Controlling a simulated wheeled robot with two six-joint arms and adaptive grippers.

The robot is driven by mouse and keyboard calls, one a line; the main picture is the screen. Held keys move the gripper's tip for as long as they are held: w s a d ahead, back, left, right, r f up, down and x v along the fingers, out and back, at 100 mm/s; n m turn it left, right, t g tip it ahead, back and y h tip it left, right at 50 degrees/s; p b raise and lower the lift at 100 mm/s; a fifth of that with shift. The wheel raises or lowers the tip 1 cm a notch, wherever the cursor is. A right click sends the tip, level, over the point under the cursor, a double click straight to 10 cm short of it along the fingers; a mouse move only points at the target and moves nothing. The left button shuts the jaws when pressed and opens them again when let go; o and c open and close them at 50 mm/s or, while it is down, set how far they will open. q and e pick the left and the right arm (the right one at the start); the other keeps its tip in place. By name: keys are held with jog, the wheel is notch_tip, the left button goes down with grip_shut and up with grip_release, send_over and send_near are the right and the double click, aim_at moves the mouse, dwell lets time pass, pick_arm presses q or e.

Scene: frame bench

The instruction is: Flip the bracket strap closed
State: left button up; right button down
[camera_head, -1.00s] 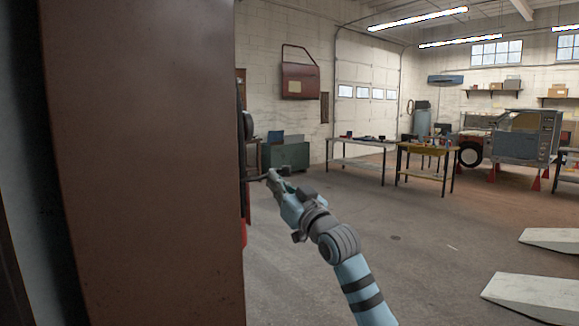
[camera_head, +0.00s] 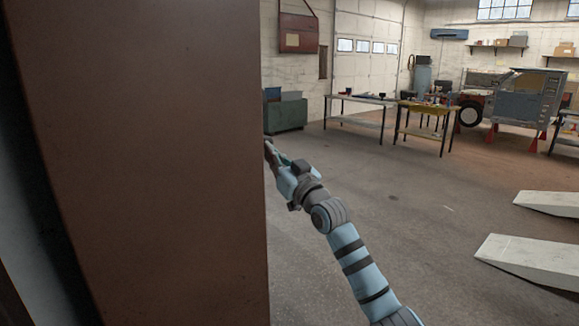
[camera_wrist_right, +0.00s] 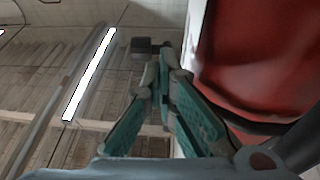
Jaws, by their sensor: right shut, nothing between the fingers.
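My right gripper (camera_head: 270,148) reaches in from the lower right of the head view, its tip at the edge of a large brown panel (camera_head: 150,160) that partly hides it. In the right wrist view the fingers of the gripper (camera_wrist_right: 158,58) come together at their tips, with nothing seen between them. A small dark block (camera_wrist_right: 141,48) shows beside the fingertips; I cannot tell whether it is part of the bracket strap. The strap itself cannot be made out in either view. My left gripper is not in view.
A red curved surface (camera_wrist_right: 250,50) is close on the right of the wrist view. Two worktables (camera_head: 360,99) (camera_head: 425,108) and a vehicle body (camera_head: 515,95) stand at the back. White ramps (camera_head: 530,262) lie at right. The middle floor is open.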

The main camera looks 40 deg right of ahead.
jog(key=shift+w+a, duration=0.15)
jog(key=shift+w, duration=0.05)
dwell(0.3)
jog(key=s+d+f+b, duration=0.4)
jog(key=s+d+b, duration=0.1)
jog(key=s+d, duration=0.4)
jog(key=shift+d, duration=0.35)
jog(key=shift+f, duration=0.15)
